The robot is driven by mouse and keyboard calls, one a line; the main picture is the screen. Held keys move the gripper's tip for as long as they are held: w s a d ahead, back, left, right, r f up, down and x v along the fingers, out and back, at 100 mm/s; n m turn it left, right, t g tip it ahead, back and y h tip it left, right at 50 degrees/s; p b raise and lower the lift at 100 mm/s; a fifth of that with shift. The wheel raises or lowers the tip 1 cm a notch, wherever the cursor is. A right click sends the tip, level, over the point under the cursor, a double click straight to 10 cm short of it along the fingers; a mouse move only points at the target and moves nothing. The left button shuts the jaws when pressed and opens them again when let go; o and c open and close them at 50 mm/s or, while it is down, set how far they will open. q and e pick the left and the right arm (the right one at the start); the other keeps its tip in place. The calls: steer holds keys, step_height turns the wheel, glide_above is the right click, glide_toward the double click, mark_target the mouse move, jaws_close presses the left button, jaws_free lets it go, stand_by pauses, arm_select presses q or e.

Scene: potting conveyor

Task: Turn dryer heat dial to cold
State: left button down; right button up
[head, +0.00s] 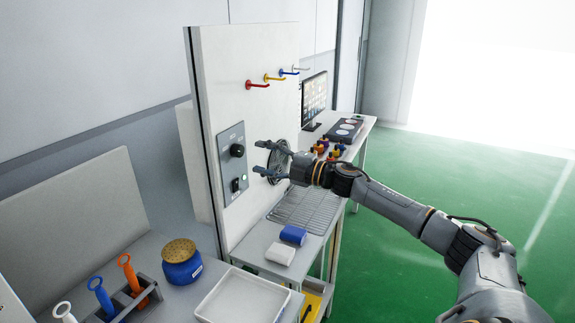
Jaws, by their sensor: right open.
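A grey control panel (232,164) is mounted on the white upright board. It carries a round black dial (237,150) near its top and a black switch (236,184) below. The small markings around the dial are too small to read, so its setting cannot be told. My right gripper (259,158) reaches in from the right with its fingers spread, empty. Its fingertips point toward the panel and appear just right of the dial, apart from it. My left gripper is not in view.
Colored hooks (257,85) stick out from the board above.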

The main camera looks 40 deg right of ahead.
steer(key=v, duration=0.7)
stand_by(0.3)
steer(key=shift+s, duration=0.15)
stand_by(0.5)
